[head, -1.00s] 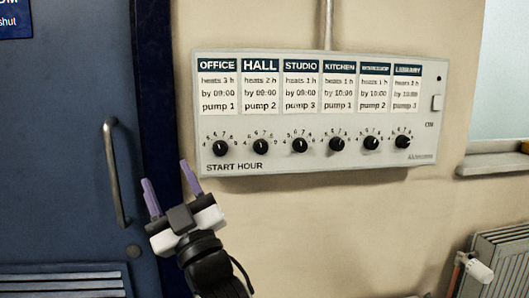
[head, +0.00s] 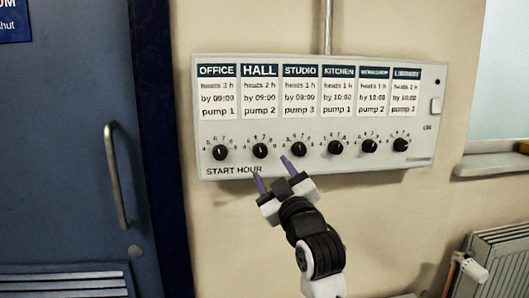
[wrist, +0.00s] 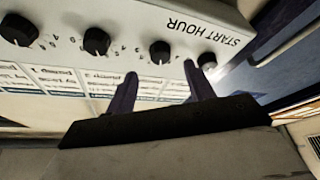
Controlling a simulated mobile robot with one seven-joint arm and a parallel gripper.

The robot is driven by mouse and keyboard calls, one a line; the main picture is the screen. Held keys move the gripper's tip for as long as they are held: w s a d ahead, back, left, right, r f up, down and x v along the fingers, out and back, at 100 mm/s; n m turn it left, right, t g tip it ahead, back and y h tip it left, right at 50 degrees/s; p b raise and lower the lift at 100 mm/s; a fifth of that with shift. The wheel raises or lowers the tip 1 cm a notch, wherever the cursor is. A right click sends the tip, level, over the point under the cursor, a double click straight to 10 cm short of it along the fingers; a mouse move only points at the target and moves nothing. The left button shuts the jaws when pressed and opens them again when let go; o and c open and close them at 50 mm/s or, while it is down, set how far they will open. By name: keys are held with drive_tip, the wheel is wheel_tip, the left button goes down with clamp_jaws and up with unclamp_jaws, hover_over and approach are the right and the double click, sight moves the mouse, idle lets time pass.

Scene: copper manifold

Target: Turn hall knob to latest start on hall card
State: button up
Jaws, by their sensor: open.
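The hall card (head: 259,97) on the grey control panel reads "heats 2 h, by 09:00, pump 2". Below it is the black hall knob (head: 260,151), with a number scale around its top; its pointer is too small to read surely. My gripper (head: 270,169) is open, its two purple fingers at the panel's lower edge, just below and right of the hall knob in the head view. In the wrist view, the panel appears upside down and the hall knob (wrist: 160,51) shows beyond the gap between the fingers (wrist: 160,72). Nothing is between the fingers.
The office knob (head: 220,152) and studio knob (head: 298,149) flank the hall knob closely. A blue door (head: 60,150) with a handle is left; a radiator (head: 500,262) is lower right. The wall below the panel is clear.

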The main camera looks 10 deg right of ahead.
sight(261, 154)
drive_tip(key=p+x, duration=0.1)
drive_tip(key=x, duration=0.5)
drive_tip(key=shift+c, duration=0.4)
drive_tip(key=c, duration=0.9)
drive_tip(key=shift+m, duration=0.3)
drive_tip(key=shift+a+m+t+h+p, duration=0.15)
drive_tip(key=shift+m+h+p, duration=0.25)
drive_tip(key=shift+m, duration=0.45)
drive_tip(key=shift+m+t+h+p, duration=0.2)
drive_tip(key=shift+m+h, duration=0.3)
drive_tip(key=shift+m, duration=0.35)
drive_tip(key=shift+a+f+m+h+p, duration=0.1)
drive_tip(key=shift+m+h+p, duration=0.4)
drive_tip(key=shift+m, duration=0.6)
drive_tip(key=shift+m+h+p, duration=0.15)
drive_tip(key=shift+m+h, duration=0.55)
drive_tip(key=shift+m, duration=0.4)
